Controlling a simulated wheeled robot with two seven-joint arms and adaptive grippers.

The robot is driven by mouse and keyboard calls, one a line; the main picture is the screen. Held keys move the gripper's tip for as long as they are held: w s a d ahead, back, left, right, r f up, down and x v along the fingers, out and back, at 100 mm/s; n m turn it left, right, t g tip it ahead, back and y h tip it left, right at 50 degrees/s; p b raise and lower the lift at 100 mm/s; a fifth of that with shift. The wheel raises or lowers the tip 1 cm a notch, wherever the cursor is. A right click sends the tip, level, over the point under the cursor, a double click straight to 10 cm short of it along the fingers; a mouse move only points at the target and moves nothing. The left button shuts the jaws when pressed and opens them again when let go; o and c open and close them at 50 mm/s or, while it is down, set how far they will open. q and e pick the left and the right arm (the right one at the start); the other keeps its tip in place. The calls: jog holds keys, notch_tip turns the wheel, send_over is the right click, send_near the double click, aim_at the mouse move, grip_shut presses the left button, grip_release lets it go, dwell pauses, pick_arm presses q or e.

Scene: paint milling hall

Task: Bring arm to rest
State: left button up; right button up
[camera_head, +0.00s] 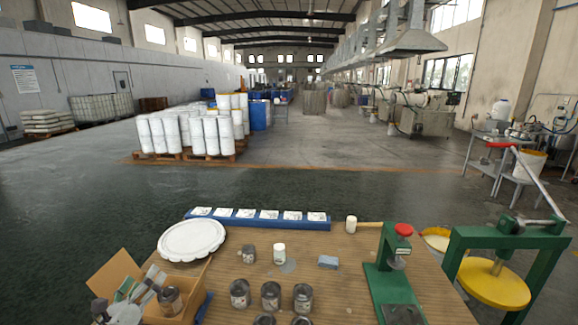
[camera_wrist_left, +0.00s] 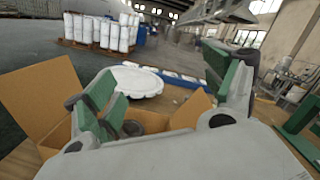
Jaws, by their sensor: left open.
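My left gripper (camera_head: 138,288) is at the lower left of the head view, over or in front of an open cardboard box (camera_head: 112,272). Its grey fingers with green pads stand apart, with nothing seen between them. In the left wrist view the gripper (camera_wrist_left: 165,95) also shows open, its two green-padded fingers wide apart. The cardboard box (camera_wrist_left: 48,95) lies beyond and below them there. A dark can (camera_head: 170,299) sits in the box. Whether the gripper touches the box I cannot tell. My right gripper is not in view.
The wooden table (camera_head: 345,282) carries a white round lid (camera_head: 191,240), a blue rack (camera_head: 262,223) of sample cards, several cans (camera_head: 271,296), a white jar (camera_head: 280,253), a blue-grey block (camera_head: 328,262), a mallet (camera_head: 352,224) and a green press (camera_head: 380,272).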

pick_arm(q)
jog(key=s+a+r+n+y, duration=0.2)
jog(key=s+r+n+y, duration=0.2)
jog(key=n+y, duration=0.7)
notch_tip(320, 180, down, 6)
jog(key=s+n+g+h, duration=0.1)
jog(key=s+n+g, duration=0.3)
jog(key=n, duration=0.7)
jog(key=s+d+f+n+g+h, duration=0.3)
jog(key=s+d+f+g+h, duration=0.25)
jog(key=s+d+f, duration=0.35)
jog(key=s+d+f+n+g+h, duration=0.35)
jog(key=s+d+f+g, duration=0.25)
jog(key=d, duration=0.5)
jog(key=s+f+g, duration=0.2)
jog(key=s+f, duration=0.1)
jog(key=f, duration=3)
jog(key=s+a+f, duration=0.2)
jog(key=s+f, duration=0.8)
jog(key=s, duration=0.1)
jog(key=s+a+f, duration=0.2)
jog(key=s+f, duration=0.8)
jog(key=s, duration=0.1)
jog(key=shift+a+m+g+h, duration=0.3)
jog(key=shift+a+m+g, duration=0.05)
jog(key=shift+m, duration=0.1)
jog(key=shift+s, duration=0.1)
